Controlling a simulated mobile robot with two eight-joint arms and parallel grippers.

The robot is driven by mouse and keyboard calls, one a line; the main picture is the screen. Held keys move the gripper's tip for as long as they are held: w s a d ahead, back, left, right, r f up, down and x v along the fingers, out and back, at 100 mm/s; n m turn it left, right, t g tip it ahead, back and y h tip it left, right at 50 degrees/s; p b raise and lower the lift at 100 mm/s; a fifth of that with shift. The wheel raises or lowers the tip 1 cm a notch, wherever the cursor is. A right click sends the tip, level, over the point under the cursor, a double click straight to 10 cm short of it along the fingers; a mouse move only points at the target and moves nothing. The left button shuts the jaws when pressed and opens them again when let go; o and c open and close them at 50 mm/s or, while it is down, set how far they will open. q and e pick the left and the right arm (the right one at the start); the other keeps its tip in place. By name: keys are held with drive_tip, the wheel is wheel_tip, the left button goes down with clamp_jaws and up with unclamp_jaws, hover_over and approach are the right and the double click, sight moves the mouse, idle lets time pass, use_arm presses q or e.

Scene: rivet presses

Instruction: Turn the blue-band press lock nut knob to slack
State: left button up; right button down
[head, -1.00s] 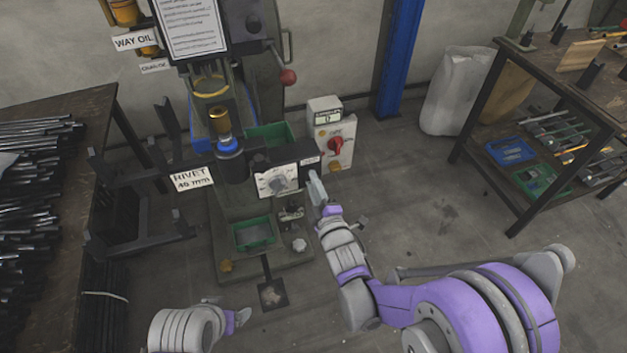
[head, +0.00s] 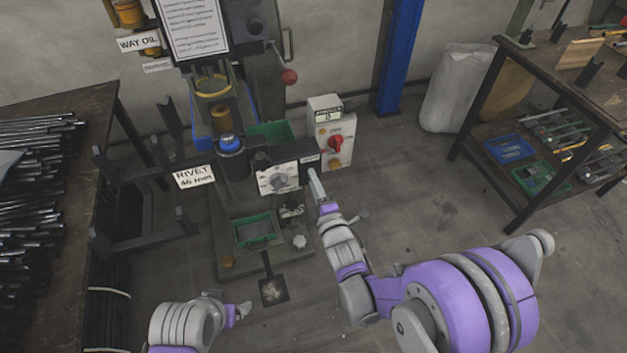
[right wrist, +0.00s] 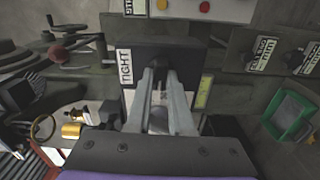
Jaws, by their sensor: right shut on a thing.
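The blue-band press stands at the left of centre in the head view, with its blue band (head: 231,143) around a dark column. My right gripper (head: 317,186) is at the right end of the press's dark box, beside the white dial plate (head: 278,179). In the right wrist view my right gripper (right wrist: 160,98) is shut on the lock nut knob, which is mostly hidden between the fingers. A TIGHT label (right wrist: 126,67) is left of the fingers and a yellow-green label (right wrist: 205,91) is right. My left gripper (head: 241,311) is low in the head view; its jaws are unclear.
A control box with a red switch (head: 335,143) stands behind my right gripper. A green tray (head: 255,229) sits on the press base. A bench of rods (head: 62,110) is at left, and a workbench (head: 560,85) is at right.

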drive_tip(key=c, duration=0.8)
unclamp_jaws()
drive_tip(key=v, duration=1)
drive_tip(key=shift+s, duration=0.4)
drive_tip(key=shift+d, duration=0.1)
